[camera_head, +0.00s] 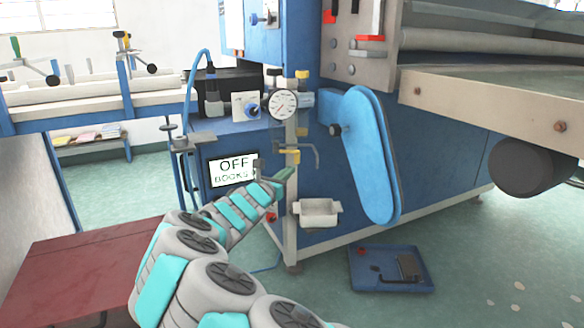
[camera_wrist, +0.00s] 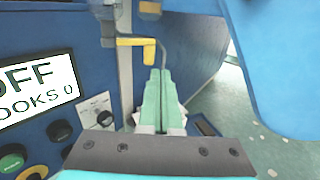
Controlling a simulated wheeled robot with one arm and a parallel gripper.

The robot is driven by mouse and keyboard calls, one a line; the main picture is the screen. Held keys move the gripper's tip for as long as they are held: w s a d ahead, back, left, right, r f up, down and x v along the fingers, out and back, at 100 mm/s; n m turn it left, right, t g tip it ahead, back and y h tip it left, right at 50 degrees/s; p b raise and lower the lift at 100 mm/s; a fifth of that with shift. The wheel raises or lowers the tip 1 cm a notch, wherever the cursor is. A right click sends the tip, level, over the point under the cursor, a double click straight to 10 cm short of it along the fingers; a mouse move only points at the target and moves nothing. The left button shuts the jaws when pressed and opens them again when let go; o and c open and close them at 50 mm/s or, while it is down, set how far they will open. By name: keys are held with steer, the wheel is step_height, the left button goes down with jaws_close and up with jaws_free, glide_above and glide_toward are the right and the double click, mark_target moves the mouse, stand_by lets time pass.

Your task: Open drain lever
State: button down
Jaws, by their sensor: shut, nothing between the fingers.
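A yellow lever (camera_head: 292,156) sits on the valve pipework below a round pressure gauge (camera_head: 281,104), on the front of the blue machine; I take it for the drain lever.
A small white tray (camera_head: 318,213) is mounted below the pipework. A display reading OFF (camera_head: 234,171) is to the left. A blue guard (camera_head: 370,150) hangs close on the right. A blue floor tray (camera_head: 391,268) and a dark red table (camera_head: 80,270) lie lower down.

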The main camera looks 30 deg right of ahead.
steer(key=s+v, duration=0.1)
steer(key=v, duration=0.6)
steer(key=shift+d, duration=0.3)
